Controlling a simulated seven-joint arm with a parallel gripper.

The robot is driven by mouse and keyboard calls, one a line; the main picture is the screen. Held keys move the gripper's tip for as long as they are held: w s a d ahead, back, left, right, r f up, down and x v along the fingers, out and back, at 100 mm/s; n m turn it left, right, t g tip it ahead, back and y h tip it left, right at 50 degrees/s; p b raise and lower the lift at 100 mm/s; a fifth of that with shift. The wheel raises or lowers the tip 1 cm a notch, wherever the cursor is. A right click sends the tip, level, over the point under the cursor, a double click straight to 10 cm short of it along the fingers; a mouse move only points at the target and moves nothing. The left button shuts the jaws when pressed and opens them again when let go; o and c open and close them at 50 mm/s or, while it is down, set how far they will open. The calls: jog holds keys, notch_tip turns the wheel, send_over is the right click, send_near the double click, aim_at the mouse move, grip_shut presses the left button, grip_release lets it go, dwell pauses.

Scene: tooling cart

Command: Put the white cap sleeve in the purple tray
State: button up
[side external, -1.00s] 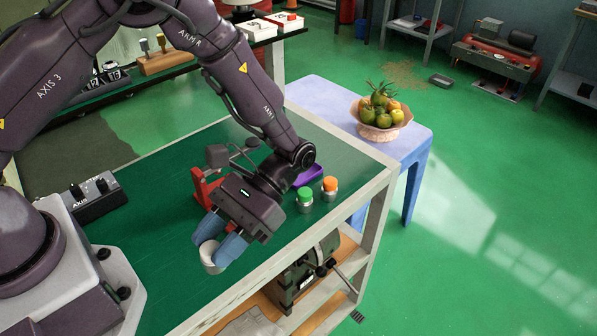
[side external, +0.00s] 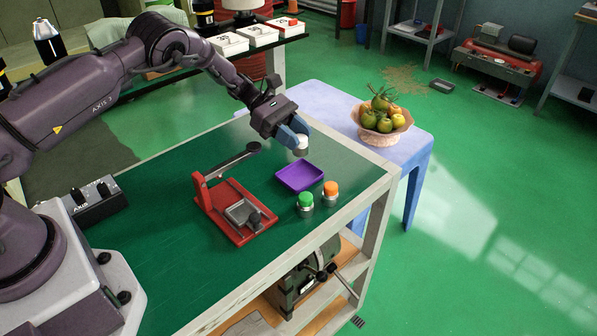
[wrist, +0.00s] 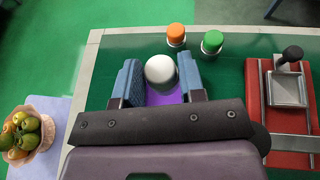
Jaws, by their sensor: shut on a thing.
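The white cap sleeve (side external: 300,143) is held between the blue fingers of my gripper (side external: 297,134), in the air at the far end of the green cart top. In the wrist view the round white top of the sleeve (wrist: 160,70) sits between the two fingertips of my gripper (wrist: 160,84). The purple tray (side external: 299,177) lies empty on the cart top, below and close to the held sleeve. In the wrist view the tray (wrist: 167,98) shows partly beneath the sleeve, mostly hidden by my gripper.
A green-capped jar (side external: 305,200) and an orange-capped jar (side external: 330,193) stand just in front of the tray. A red press with a lever (side external: 229,211) stands to the left. A fruit bowl (side external: 383,130) sits on a lilac table beyond the cart edge.

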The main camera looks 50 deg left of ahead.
jog(key=shift+f, duration=3.55)
jog(key=shift+f, duration=0.15)
jog(key=o, duration=0.9)
jog(key=shift+o, duration=0.2)
jog(key=shift+v, duration=2.05)
